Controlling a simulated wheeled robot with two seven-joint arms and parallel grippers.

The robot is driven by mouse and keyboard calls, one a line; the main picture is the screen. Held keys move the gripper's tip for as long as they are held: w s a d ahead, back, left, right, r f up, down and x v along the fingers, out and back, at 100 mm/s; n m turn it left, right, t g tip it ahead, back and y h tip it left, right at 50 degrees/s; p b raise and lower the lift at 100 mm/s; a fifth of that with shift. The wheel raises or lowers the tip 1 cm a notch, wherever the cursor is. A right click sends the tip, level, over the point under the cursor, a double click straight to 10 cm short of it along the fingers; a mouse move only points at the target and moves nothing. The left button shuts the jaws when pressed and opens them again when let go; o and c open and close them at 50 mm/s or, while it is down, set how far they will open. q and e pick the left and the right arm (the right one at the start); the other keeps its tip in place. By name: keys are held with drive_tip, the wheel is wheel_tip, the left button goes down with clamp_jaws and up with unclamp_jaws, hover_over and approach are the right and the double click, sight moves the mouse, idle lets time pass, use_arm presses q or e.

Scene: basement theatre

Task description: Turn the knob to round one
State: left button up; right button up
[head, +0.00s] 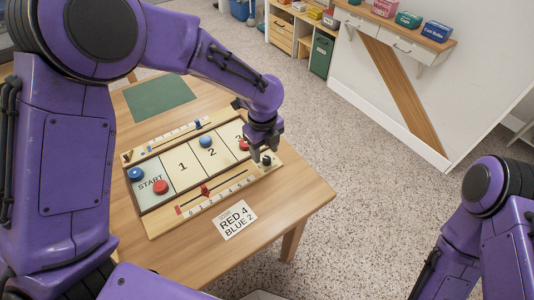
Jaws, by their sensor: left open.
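A dark knob (267,160) sits at the right end of the wooden game board (150,222). Its pointer and any markings around it are too small to read. My left gripper (263,152) reaches down over that end with its jaws open. Its fingertips are right by the knob; I cannot tell whether they touch it. The board has panels marked START, 1, 2 and 3, the 3 partly hidden by my gripper. My right gripper is out of view.
Blue and red discs lie on the board, among them a red disc (160,187) on START. A scale with a red slider (205,191) runs along the near edge. A card (235,220) reads RED 4, BLUE 2. A green mat (160,97) lies behind on the table (285,215).

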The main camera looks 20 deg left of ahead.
sight(267, 157)
use_arm(q)
drive_tip(key=f, duration=0.1)
drive_tip(key=w+f, duration=0.1)
drive_tip(key=f, duration=0.1)
drive_tip(key=w+f, duration=0.1)
drive_tip(key=f, duration=0.1)
drive_tip(key=shift+f, duration=0.15)
drive_tip(key=shift+s+r, duration=0.3)
drive_tip(key=shift+s, duration=0.05)
drive_tip(key=shift+f, duration=0.1)
clamp_jaws()
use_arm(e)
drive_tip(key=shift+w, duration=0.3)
